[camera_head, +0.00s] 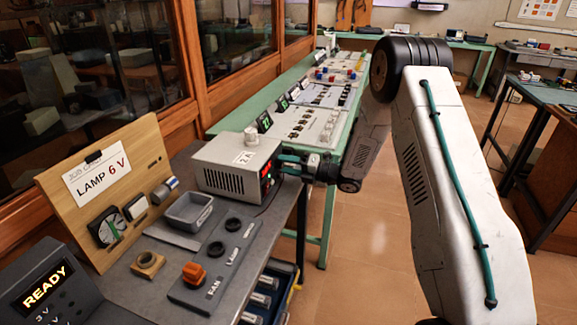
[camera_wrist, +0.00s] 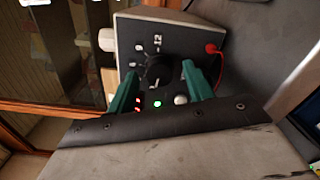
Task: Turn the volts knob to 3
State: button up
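A grey power supply box (camera_head: 232,153) stands on the bench, with a red display on its front. In the wrist view its dark front panel (camera_wrist: 195,43) fills the upper middle. A round black knob (camera_wrist: 158,72) sits there, with white scale marks around it; "12" shows above it. The pointer and the word "volts" cannot be read. My gripper (camera_wrist: 160,69) is open, with one green finger on each side of the knob and apparent gaps between. In the head view my gripper (camera_head: 291,165) is close to the box front, and the knob is hidden.
A red plug with a lead (camera_wrist: 211,48), a green light (camera_wrist: 157,104) and a silver button (camera_wrist: 180,99) are near the fingers. A wooden board (camera_head: 60,205) reads "LAMP 6 V". A grey tray (camera_head: 188,212) and a switch panel (camera_head: 222,255) lie on the bench.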

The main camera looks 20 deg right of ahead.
jog(key=v, duration=0.7)
jog(key=shift+s+d, duration=0.2)
jog(key=shift+d, duration=0.1)
